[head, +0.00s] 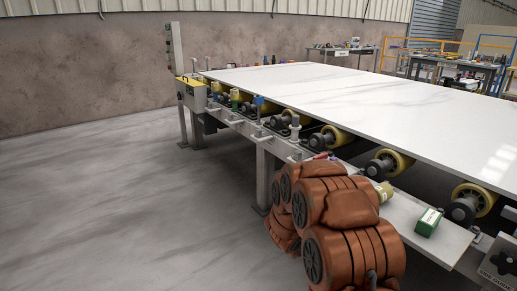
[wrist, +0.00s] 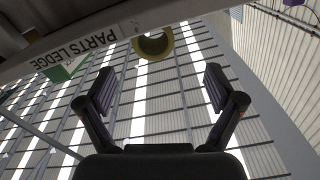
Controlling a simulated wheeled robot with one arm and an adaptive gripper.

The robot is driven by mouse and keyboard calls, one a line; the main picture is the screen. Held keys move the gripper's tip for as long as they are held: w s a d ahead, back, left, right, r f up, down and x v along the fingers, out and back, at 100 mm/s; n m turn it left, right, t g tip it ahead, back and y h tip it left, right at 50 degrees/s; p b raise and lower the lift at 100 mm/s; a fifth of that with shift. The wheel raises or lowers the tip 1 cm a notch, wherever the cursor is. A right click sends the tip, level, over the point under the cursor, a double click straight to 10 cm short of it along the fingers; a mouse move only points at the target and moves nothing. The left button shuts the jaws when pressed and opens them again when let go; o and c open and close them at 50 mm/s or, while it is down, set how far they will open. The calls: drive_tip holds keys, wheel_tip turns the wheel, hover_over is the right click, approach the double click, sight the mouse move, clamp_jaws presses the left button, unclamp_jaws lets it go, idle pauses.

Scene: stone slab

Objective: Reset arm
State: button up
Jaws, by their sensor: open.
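My gripper (wrist: 158,90) shows in the wrist view with its two dark fingers spread wide and nothing between them. Behind the fingers are the striped wall or roof panels. In the head view my orange-brown arm is folded at the lower middle, in front of the ledge, and the gripper's fingers cannot be made out there. The ledge (wrist: 115,32), marked "PARTS LEDGE", crosses the top left of the wrist view, apart from the fingers.
A large white slab (head: 330,92) lies on yellow rollers (head: 394,161). A green box (head: 429,222) and a small yellow cylinder (head: 384,191) sit on the ledge beside my arm. Workbenches (head: 455,66) stand at the back right. The floor (head: 110,200) at left is clear.

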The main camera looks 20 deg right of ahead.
drive_tip(key=w+a+f+n+t+y, duration=0.1)
drive_tip(key=w+a+n+t+y, duration=0.2)
drive_tip(key=a+y, duration=0.5)
drive_tip(key=w+a+f+n+t+y, duration=0.15)
drive_tip(key=w+a+n+y, duration=0.3)
drive_tip(key=a, duration=0.75)
drive_tip(key=s+a+n+g+y, duration=0.4)
drive_tip(key=s+a+n+y, duration=0.2)
drive_tip(key=s+a, duration=0.8)
drive_tip(key=s+d+r+n+g+h, duration=0.2)
drive_tip(key=s+g, duration=0.7)
drive_tip(key=s, duration=1.9)
wheel_tip(320, 180, up, 26)
drive_tip(key=n+t+p, duration=0.1)
drive_tip(key=n+p, duration=0.1)
drive_tip(key=p, duration=2.2)
drive_tip(key=shift+s+a+r+y+p, duration=0.2)
drive_tip(key=shift+s+a+y+p, duration=0.1)
drive_tip(key=shift+s+y+p, duration=0.1)
